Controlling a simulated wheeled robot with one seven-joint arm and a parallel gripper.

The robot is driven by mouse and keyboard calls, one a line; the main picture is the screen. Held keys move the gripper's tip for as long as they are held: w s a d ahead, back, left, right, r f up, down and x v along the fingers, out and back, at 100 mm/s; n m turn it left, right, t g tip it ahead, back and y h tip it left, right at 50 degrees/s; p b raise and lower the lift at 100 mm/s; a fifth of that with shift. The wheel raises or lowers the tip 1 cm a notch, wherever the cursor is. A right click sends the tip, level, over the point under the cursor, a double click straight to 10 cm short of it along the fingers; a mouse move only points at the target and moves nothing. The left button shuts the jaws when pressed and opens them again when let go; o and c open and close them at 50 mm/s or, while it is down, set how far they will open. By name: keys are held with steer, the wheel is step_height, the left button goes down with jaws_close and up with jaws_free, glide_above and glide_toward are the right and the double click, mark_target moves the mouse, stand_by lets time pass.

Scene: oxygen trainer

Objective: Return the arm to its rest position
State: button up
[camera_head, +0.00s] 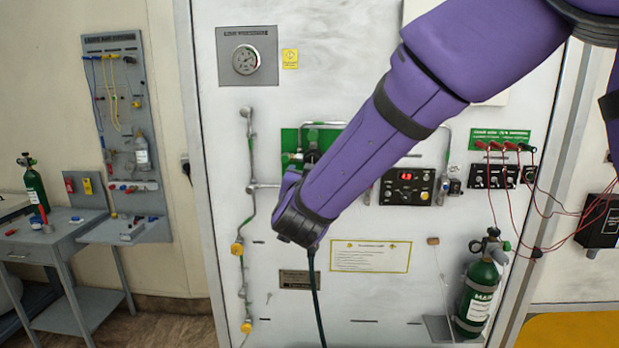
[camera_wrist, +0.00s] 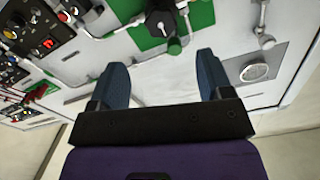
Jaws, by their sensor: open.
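My purple arm reaches down across the head view in front of the white panel (camera_head: 355,290). Its fingers are hidden there behind the wrist. In the wrist view my gripper (camera_wrist: 160,80) shows two blue fingers spread wide apart with nothing between them. The white panel, with a green plate (camera_wrist: 185,25) on it, lies beyond the fingertips. The fingers appear apart from the panel fittings, though the exact gap is hard to tell.
The panel carries a pressure gauge (camera_head: 246,60), a control box (camera_head: 407,187) and pipes with yellow fittings (camera_head: 237,248). A green cylinder (camera_head: 478,295) stands at the lower right near red cables (camera_head: 540,205). A grey side table (camera_head: 50,240) is at the left.

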steer(key=s+d+r+n+g+y, duration=0.2)
steer(key=s+d+r+g, duration=0.15)
steer(key=d, duration=0.35)
steer(key=s+d+r+n+g+y, duration=0.2)
steer(key=s+d+r+y, duration=0.15)
steer(key=d, duration=0.45)
steer(key=s+d+f+g+h, duration=0.2)
steer(key=s+d, duration=0.6)
steer(key=s, duration=0.5)
steer(key=s+d+f+g+h, duration=0.3)
steer(key=s+d+g, duration=0.2)
steer(key=s+d, duration=0.4)
steer(key=s, duration=0.4)
steer(key=shift+d+m, duration=0.3)
steer(key=shift+m, duration=0.1)
